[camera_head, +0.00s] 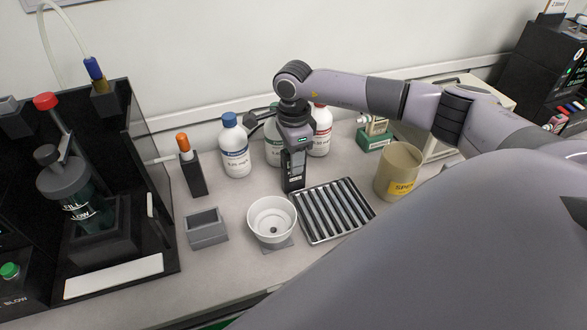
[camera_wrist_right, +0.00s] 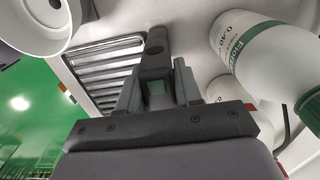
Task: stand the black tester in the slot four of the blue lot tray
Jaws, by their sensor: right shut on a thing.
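My right gripper (camera_head: 294,146) points down over the middle of the bench, shut on a dark handheld tester (camera_head: 293,176). The tester hangs upright beside the slotted tray's back left corner; I cannot tell whether its lower end touches anything. In the right wrist view, the dark tester (camera_wrist_right: 154,56) shows between the two fingers of my right gripper (camera_wrist_right: 158,88). No tray that is clearly blue shows. A slotted tray (camera_head: 347,235) with a silver rim and dark channels lies right of the tester. My left gripper is not in view.
A white funnel bowl (camera_head: 271,208) stands close left of the slotted tray. A grey open block (camera_head: 206,232), a black holder with an orange-capped item (camera_head: 193,175), bottles (camera_head: 235,150) and a tan beaker (camera_head: 398,168) stand around. Black equipment (camera_head: 130,225) fills the left.

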